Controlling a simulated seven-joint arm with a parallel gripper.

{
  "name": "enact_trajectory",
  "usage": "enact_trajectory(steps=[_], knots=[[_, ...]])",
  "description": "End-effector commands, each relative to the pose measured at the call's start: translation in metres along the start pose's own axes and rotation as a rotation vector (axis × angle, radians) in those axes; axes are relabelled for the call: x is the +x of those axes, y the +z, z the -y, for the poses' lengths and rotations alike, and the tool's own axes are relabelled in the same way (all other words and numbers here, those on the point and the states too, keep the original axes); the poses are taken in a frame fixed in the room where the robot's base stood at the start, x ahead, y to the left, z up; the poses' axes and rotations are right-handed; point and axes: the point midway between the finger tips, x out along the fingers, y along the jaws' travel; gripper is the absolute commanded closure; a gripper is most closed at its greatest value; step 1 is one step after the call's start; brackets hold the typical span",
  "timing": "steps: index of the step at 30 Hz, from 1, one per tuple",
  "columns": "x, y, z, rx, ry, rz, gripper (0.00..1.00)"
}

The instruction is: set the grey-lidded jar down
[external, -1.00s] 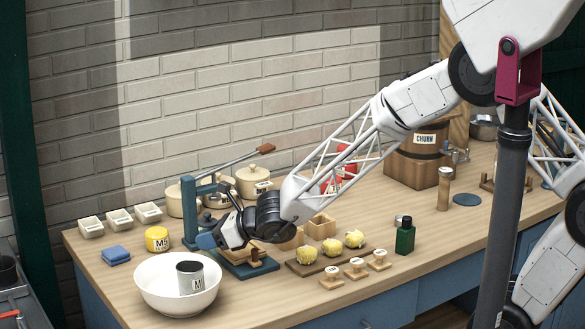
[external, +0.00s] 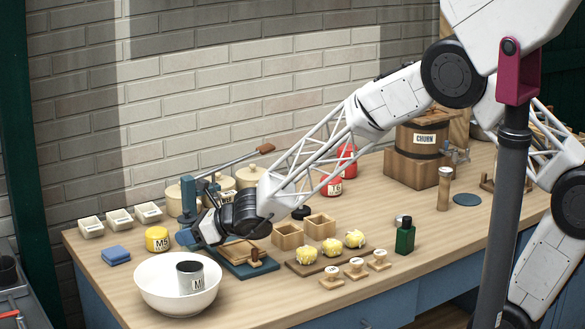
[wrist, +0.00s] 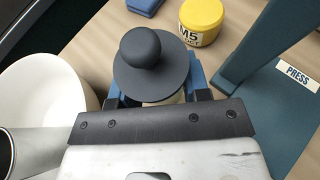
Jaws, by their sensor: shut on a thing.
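The grey-lidded jar shows in the wrist view from above. Its dark grey round lid with a ball knob (wrist: 145,60) covers most of it, and a pale sliver of its body shows below the lid. My gripper (external: 187,238) has its blue fingers on either side of the jar, shut on it; the fingers also show in the wrist view (wrist: 155,88). In the external view I cannot make out the jar for certain behind my gripper. Whether its bottom touches the table is hidden.
The white bowl (external: 150,291) holding the M can (external: 190,277) stands close in front. The yellow M5 tin (external: 157,239) and blue cloth (external: 116,255) are to the left. The blue press (external: 188,195) is close by. Bare wood shows between tin and press.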

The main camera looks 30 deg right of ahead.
Motion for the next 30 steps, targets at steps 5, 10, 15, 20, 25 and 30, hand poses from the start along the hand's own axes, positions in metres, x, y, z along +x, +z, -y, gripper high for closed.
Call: enact_trajectory(steps=[5,10,15,20,25,30], knots=[[0.005,-0.012,0.000,0.000,0.000,-0.001,0.84],[0.011,-0.028,0.000,0.001,0.000,-0.001,0.84],[0.013,-0.032,0.000,0.000,0.000,0.000,0.84],[0.013,-0.032,0.000,0.000,0.000,0.000,0.84],[0.014,-0.034,0.000,0.000,0.000,0.000,0.84],[0.014,-0.035,0.000,0.000,0.000,0.000,0.39]])
